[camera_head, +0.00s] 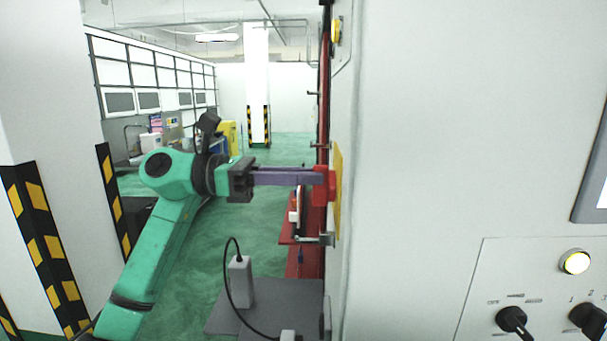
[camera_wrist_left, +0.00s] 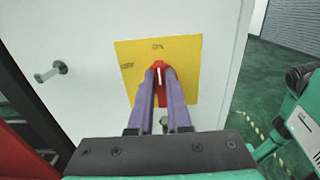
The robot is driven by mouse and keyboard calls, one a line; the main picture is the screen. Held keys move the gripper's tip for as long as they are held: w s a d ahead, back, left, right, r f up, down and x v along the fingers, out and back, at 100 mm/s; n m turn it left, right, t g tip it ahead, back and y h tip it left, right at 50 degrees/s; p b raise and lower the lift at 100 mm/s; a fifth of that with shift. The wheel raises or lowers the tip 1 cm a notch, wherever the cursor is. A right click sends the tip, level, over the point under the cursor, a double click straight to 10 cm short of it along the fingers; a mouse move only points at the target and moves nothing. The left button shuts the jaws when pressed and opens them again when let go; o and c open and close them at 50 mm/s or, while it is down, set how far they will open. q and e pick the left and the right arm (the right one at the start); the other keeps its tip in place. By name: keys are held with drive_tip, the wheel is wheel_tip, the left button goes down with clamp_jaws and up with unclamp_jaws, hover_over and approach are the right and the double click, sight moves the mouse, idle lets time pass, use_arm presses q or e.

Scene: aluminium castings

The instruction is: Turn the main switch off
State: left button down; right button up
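The main switch is a red handle (camera_head: 331,184) on a yellow plate (camera_head: 338,190) on the side of the white cabinet. In the left wrist view the red handle (camera_wrist_left: 160,71) stands roughly upright with a white line on it, pointing to the small label at the top of the yellow plate (camera_wrist_left: 188,64); another label is at its left. My left gripper (camera_head: 317,177) reaches the handle from the left. Its purple fingers (camera_wrist_left: 160,86) lie against both sides of the handle, shut on it. My right gripper is in neither view.
The white cabinet (camera_head: 430,130) fills the right, with a black knob (camera_head: 511,319) and a lit button (camera_head: 575,262) on its front panel. A metal door handle (camera_wrist_left: 50,72) sticks out left of the plate. A grey table (camera_head: 262,310) stands below my left arm.

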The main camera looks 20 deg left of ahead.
use_arm(q)
drive_tip(key=n+p, duration=0.1)
drive_tip(key=n, duration=0.3)
drive_tip(key=w+n+p, duration=0.1)
drive_tip(key=n, duration=0.3)
drive_tip(key=n+p, duration=0.1)
drive_tip(key=n, duration=0.3)
drive_tip(key=shift+w+a+f+p, duration=0.15)
drive_tip(key=shift+a+f+p, duration=0.1)
drive_tip(key=shift+p, duration=0.1)
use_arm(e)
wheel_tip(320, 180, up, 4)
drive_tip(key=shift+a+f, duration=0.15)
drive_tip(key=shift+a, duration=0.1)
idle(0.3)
use_arm(q)
drive_tip(key=c, duration=0.9)
unclamp_jaws()
drive_tip(key=shift+f, duration=0.1)
drive_tip(key=shift+o, duration=0.2)
